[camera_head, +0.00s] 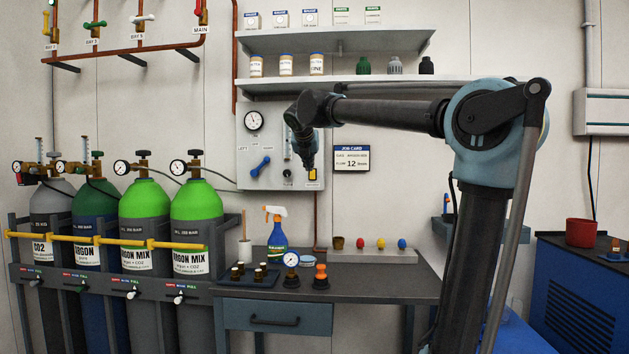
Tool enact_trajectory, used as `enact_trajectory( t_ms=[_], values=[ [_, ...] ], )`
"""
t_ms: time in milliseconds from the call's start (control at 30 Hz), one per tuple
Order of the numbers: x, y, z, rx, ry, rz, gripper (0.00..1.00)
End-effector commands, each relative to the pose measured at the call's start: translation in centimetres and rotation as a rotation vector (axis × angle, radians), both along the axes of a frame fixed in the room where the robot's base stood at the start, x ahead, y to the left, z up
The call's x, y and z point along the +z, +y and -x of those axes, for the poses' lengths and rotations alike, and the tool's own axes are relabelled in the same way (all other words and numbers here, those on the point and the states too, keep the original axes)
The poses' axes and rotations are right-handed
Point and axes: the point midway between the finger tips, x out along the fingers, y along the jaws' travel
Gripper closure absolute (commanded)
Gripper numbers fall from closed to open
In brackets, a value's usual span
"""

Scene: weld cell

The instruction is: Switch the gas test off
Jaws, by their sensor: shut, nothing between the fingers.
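A pale panel (246,140) on the back wall carries a round gauge (254,121), a blue lever (260,167), a clear tube, a small dark knob (287,174) and a small yellow switch (313,175) at its lower right. The switch's label is too small to read, and I cannot tell which way it is set. My gripper (309,166) points down, shut and empty, in front of the panel just above the yellow switch. I cannot tell whether it touches the switch. My gripper and wrist hide part of the panel and tube.
Several gas cylinders (197,215) stand in a rack at left. Below the panel, a bench (385,275) holds a spray bottle (277,235), fittings and coloured caps. Shelves (350,85) with cans hang above.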

Motion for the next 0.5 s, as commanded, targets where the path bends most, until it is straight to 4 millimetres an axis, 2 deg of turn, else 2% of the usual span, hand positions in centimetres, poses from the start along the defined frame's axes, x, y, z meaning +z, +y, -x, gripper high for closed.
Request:
enact_trajectory(
  t_ms=[167, 500],
  values=[
    [-0.6, 0.2, -0.7, 0.002, 0.0, 0.0, 1.0],
    [-3.7, 0.2, -5.2, 0.003, -0.001, -0.001, 1.0]
  ],
)
